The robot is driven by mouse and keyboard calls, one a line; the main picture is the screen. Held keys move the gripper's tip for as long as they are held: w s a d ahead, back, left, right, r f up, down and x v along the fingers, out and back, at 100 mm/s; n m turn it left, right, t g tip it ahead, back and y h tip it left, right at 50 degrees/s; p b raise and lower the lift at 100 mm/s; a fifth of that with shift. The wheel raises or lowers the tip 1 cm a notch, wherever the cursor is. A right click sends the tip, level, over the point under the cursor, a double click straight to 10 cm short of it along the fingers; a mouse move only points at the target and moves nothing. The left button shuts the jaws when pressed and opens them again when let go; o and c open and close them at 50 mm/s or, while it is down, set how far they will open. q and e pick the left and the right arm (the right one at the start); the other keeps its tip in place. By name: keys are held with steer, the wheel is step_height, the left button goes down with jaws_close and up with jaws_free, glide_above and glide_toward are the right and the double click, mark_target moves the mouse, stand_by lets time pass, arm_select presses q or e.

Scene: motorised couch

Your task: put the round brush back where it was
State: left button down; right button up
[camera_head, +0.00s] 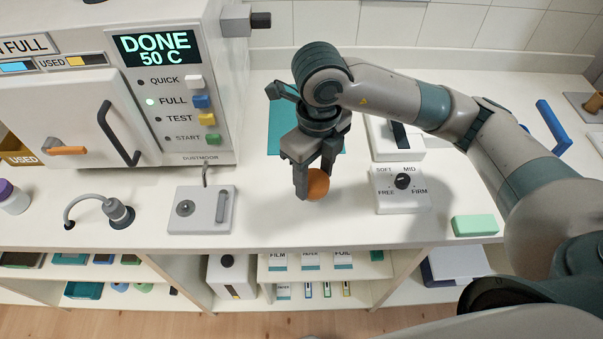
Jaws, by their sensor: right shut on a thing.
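My right gripper (313,190) points down over the middle of the white counter. It is shut on a round orange-brown thing (318,184), which looks like the round brush; the fingers hide part of it. I cannot tell whether it touches the counter. A teal mat (279,118) lies just behind the gripper, partly hidden by it. My left gripper does not show.
A white machine (219,138) reading "DONE 50 C" stands at the left. A grey-white box with a handle (202,209) is left of the gripper. A dial box (402,199) and a green block (475,225) are to the right. Shelves lie below the counter (283,236).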

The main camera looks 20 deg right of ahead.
steer(key=w+f, duration=0.1)
steer(key=w, duration=0.1)
steer(key=w+f+p, duration=0.1)
steer(key=w+f, duration=0.1)
steer(key=w, duration=0.1)
steer(key=shift+w+a+f+p, duration=0.25)
steer(key=shift+w+a+p, duration=0.05)
steer(key=shift+w+a, duration=0.1)
step_height(320, 180, down, 3)
steer(key=shift+s+p, duration=0.1)
steer(key=shift+p, duration=0.9)
steer(key=shift+f, duration=0.5)
